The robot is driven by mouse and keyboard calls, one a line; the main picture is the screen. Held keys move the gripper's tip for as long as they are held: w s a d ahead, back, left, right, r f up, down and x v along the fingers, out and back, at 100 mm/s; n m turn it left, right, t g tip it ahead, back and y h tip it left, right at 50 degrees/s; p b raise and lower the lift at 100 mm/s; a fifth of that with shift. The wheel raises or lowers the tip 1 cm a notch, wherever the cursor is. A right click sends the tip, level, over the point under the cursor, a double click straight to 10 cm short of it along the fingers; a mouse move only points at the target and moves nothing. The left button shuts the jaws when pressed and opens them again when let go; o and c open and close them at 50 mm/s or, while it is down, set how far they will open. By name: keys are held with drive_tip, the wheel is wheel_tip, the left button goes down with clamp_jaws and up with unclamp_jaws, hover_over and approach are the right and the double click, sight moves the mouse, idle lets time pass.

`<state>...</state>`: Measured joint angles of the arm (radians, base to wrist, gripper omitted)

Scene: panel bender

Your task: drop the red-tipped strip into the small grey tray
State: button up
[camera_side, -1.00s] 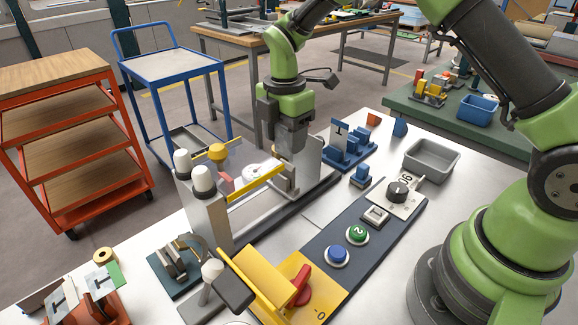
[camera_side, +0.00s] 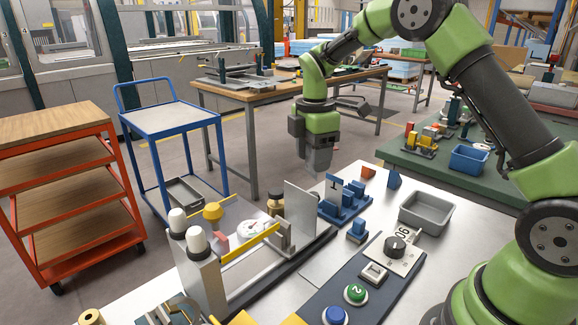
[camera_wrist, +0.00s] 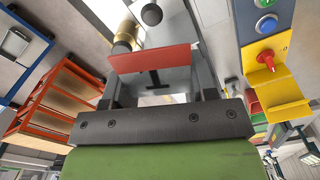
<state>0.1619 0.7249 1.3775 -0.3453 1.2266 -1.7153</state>
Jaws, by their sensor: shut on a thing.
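In the wrist view my gripper (camera_wrist: 158,78) is shut on the red-tipped strip. The strip's broad red end (camera_wrist: 155,58) spans between the fingers, with a dark T-shaped mark just below it. In the side view my gripper (camera_side: 319,163) points down, raised above the back end of the bender (camera_side: 205,278). I cannot make out the strip there. The small grey tray (camera_side: 420,223) stands on the white table, to the right of my gripper and lower in the picture. Its visible inside looks empty. It does not show clearly in the wrist view.
A dial panel (camera_side: 397,247) and a control strip with buttons (camera_side: 355,293) lie in front of the tray. A blue bin (camera_side: 468,158) sits on the green table behind.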

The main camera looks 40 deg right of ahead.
drive_tip(key=s+d+m, duration=0.7)
drive_tip(key=d, duration=0.5)
drive_tip(key=s+d+m, duration=0.7)
drive_tip(key=s+d, duration=0.1)
drive_tip(key=d, duration=0.4)
drive_tip(key=shift+s+d+f, duration=0.1)
drive_tip(key=shift+f, duration=3.2)
drive_tip(key=shift+s+d+f, duration=0.1)
drive_tip(key=shift+f, duration=3.2)
drive_tip(key=shift+f, duration=0.6)
drive_tip(key=o, duration=1.1)
drive_tip(key=shift+o, duration=0.3)
wheel_tip(320, 180, up, 9)
drive_tip(key=shift+w+r, duration=0.1)
